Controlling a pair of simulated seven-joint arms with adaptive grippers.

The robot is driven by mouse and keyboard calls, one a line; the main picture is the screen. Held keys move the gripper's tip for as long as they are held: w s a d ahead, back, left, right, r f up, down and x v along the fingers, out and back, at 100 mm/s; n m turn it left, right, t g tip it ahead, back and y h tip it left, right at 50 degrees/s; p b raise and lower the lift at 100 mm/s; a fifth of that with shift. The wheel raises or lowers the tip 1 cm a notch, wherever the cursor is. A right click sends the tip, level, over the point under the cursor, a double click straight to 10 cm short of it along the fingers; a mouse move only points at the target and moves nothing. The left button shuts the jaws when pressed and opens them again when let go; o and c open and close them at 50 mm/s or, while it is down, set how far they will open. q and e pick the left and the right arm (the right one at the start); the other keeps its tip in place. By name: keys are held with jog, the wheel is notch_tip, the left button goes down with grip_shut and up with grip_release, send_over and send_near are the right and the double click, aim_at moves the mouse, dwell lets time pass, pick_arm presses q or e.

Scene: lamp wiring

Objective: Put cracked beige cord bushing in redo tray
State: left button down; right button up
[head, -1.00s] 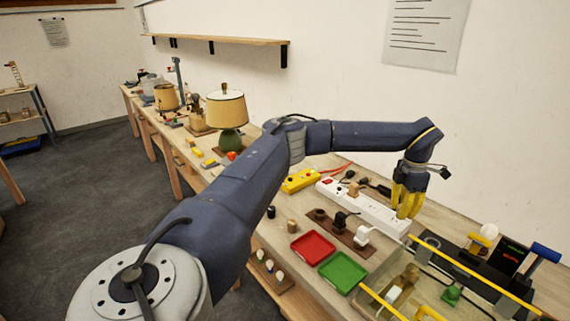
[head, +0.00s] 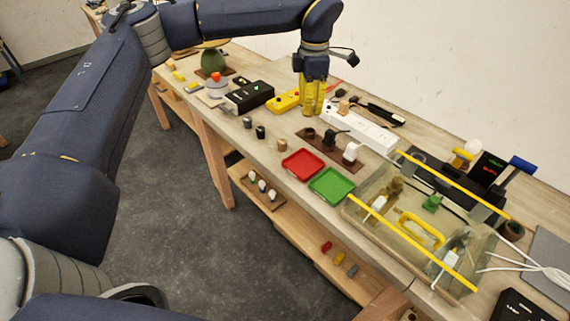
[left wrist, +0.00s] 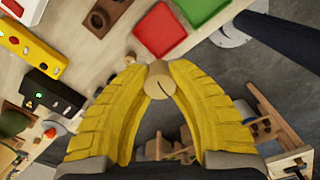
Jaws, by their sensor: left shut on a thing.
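My left gripper (head: 312,112) is above the bench in the head view, in front of the yellow box. In the left wrist view its yellow fingers are shut on a beige cord bushing (left wrist: 158,84), which has a dark crack line in its face. The fingers hide the bushing in the head view. A red tray (head: 303,164) and a green tray (head: 331,185) lie side by side on the bench, both empty. The red tray (left wrist: 159,30) is just beyond the fingertips in the wrist view. No label shows which is the redo tray. My right gripper is not in view.
Another beige bushing (head: 282,145) and dark bushings (head: 260,131) stand left of the red tray. A brown socket board (head: 326,149) with plugs lies behind the trays. A white power strip (head: 362,127) and a clear case (head: 400,215) are to the right.

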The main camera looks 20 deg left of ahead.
aim_at(303, 166)
pick_arm(q)
jog(key=shift+s+a+f, duration=0.1)
jog(key=shift+s+f, duration=0.05)
jog(key=shift+f, duration=0.05)
notch_tip(303, 166, down, 19)
jog(key=shift+a+f, duration=0.1)
jog(key=shift+f, duration=0.1)
dwell(0.5)
jog(key=shift+f, duration=0.15)
jog(key=c, duration=1.3)
grip_release()
notch_tip(303, 166, up, 12)
